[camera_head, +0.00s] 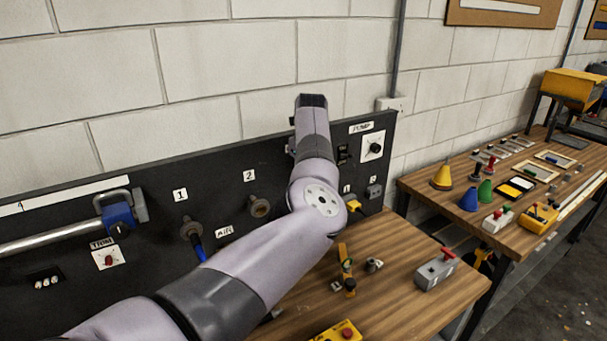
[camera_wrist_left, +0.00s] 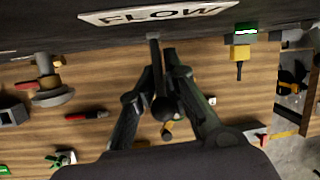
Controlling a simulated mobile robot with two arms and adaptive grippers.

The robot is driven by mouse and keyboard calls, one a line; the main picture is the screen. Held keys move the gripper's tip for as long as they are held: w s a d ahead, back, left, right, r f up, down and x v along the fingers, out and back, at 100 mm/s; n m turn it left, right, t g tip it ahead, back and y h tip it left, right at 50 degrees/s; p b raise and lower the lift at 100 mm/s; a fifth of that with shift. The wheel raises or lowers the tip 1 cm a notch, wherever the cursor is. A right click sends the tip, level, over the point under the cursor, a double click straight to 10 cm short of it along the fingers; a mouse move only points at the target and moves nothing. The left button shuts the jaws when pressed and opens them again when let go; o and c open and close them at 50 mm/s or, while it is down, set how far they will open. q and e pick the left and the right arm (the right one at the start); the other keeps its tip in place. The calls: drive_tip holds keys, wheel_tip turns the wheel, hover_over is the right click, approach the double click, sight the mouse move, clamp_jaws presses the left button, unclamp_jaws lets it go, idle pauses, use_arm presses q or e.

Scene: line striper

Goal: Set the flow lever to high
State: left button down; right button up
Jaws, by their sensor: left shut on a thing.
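In the left wrist view, the white FLOW label (camera_wrist_left: 155,14) is on the dark panel at the top. Below it, the dark flow lever (camera_wrist_left: 164,107) sticks out from the panel toward the camera and ends in a round knob. My left gripper (camera_wrist_left: 161,72) has one finger on each side of the lever and is shut on it. In the head view, my left arm covers the flow lever and label, and the gripper cannot be made out. I cannot read any low or high marks. My right gripper is not in either view.
The wooden bench (camera_head: 400,240) below holds a grey box with a red handle (camera_head: 437,268). A second bench (camera_head: 460,205) with coloured cones stands right.

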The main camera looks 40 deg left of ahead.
use_arm(q)
drive_tip(key=shift+w+a+r, duration=0.15)
drive_tip(key=shift+r, duration=0.3)
drive_tip(key=c, duration=2)
unclamp_jaws()
drive_tip(key=shift+o, duration=1.2)
drive_tip(key=shift+f, duration=0.15)
drive_tip(key=v, duration=1.2)
drive_tip(key=shift+f, duration=0.1)
